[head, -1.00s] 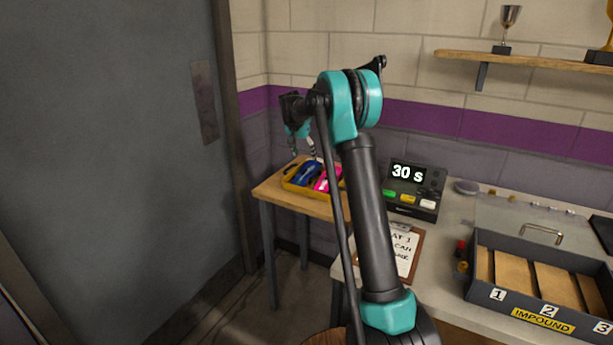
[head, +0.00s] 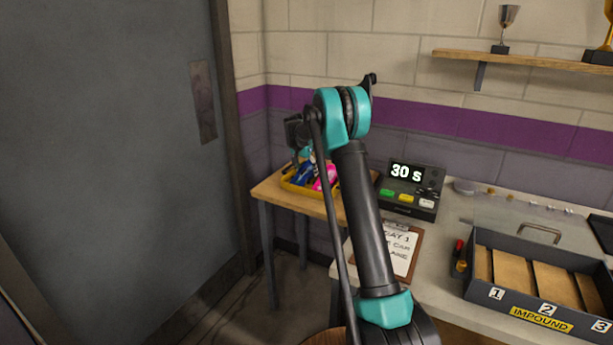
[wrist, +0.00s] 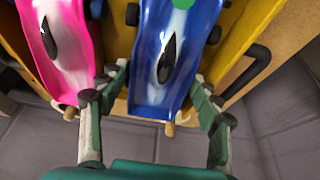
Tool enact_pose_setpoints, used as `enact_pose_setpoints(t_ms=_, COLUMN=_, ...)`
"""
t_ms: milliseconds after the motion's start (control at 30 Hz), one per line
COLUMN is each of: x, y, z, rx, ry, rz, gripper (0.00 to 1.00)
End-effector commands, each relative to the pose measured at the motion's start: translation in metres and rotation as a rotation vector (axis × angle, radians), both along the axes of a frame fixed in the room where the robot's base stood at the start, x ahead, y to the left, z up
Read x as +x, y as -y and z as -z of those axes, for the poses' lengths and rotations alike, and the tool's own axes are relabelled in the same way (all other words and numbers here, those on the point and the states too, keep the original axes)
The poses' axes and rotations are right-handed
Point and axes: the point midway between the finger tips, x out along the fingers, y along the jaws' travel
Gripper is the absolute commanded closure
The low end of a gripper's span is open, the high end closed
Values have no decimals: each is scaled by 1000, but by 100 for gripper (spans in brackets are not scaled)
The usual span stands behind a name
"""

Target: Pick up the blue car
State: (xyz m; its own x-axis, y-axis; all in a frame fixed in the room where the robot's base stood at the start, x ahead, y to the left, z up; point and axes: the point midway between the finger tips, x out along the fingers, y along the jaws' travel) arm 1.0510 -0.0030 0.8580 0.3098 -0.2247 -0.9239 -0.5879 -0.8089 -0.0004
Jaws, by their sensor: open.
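The blue car (wrist: 180,80), with white streaks and a dark teardrop mark, lies in a yellow tray (wrist: 234,62). In the head view the blue car (head: 304,174) shows in the tray on the small wooden table, partly covered by my gripper. My gripper (wrist: 160,82) is open, with one finger on each side of the blue car's near end. The car lies between the fingers; I cannot tell whether they touch it. The left finger is in the narrow space beside the pink car (wrist: 62,45).
The wooden side table (head: 268,191) stands in the corner by a grey door (head: 110,150). To its right, a counter holds a timer box (head: 412,188) reading 30 s, a clipboard (head: 403,250) and an impound box (head: 540,318). A wall shelf (head: 520,60) is above.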

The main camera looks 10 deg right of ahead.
Motion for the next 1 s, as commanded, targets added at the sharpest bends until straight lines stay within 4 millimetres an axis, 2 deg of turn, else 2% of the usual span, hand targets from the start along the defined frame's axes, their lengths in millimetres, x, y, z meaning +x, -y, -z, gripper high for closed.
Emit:
enact_pose_setpoints(t_ms=100, x=0, y=0, z=0, rx=0, ry=0, rz=0, gripper=39)
enact_pose_setpoints(t_ms=400, x=0, y=0, z=-1, rx=0, ry=0, rz=0, gripper=76)
enact_pose_setpoints(t_ms=767, x=0, y=0, z=-5, rx=0, ry=0, rz=0, gripper=77)
enact_pose_setpoints(t_ms=867, x=0, y=0, z=-13, rx=0, ry=0, rz=0, gripper=77)
enact_pose_setpoints(t_ms=1000, x=-1, y=0, z=-33, rx=0, ry=0, rz=0, gripper=77)
